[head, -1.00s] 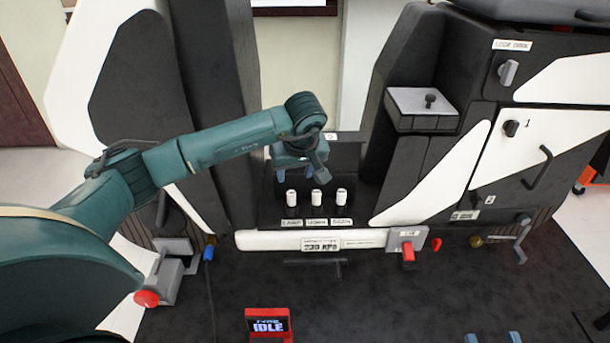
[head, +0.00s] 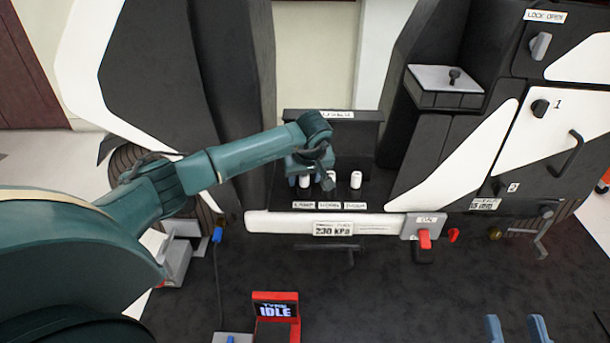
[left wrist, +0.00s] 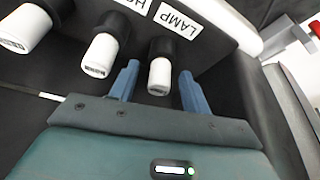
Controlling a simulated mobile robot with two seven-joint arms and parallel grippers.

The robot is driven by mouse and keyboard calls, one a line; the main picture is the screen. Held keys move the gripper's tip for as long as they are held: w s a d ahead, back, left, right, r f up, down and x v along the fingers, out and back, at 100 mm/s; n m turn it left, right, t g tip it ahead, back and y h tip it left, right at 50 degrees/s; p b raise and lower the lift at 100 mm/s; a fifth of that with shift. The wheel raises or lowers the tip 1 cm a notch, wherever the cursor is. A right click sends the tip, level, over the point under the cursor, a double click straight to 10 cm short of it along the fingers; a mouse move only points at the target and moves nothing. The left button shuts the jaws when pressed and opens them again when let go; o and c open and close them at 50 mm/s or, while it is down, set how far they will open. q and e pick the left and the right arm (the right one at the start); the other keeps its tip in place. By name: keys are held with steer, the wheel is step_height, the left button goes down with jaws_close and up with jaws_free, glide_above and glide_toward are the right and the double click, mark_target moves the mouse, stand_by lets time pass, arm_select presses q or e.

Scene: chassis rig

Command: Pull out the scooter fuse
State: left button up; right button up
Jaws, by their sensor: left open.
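Three white-capped fuses stand in a row in the black fuse bay: the lamp fuse (head: 304,181), the horn fuse (head: 331,176) and a right-hand fuse (head: 355,180) whose label is hard to read. My left gripper (head: 310,182) is open over the left end of the row. In the left wrist view its blue fingers (left wrist: 160,70) stand on either side of the white lamp fuse (left wrist: 160,76), with gaps showing. The horn fuse (left wrist: 100,55) is outside the fingers. My right gripper (head: 514,328) shows only as two spread blue fingertips at the lower right edge.
A white bar (head: 280,224) runs below the fuse bay, with a red switch (head: 425,239) marked ON at its right. The bay's raised back lid (head: 350,135) stands behind the fuses. A red display (head: 275,308) reading IDLE stands on the dark floor.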

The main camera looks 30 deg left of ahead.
arm_select(q)
steer(key=shift+c, duration=0.5)
jaws_close()
steer(key=shift+r, duration=0.2)
steer(key=shift+r+p, duration=2.15)
steer(key=shift+r, duration=0.2)
steer(key=shift+r, duration=0.1)
steer(key=shift+r+p, duration=2)
steer(key=shift+r, duration=0.35)
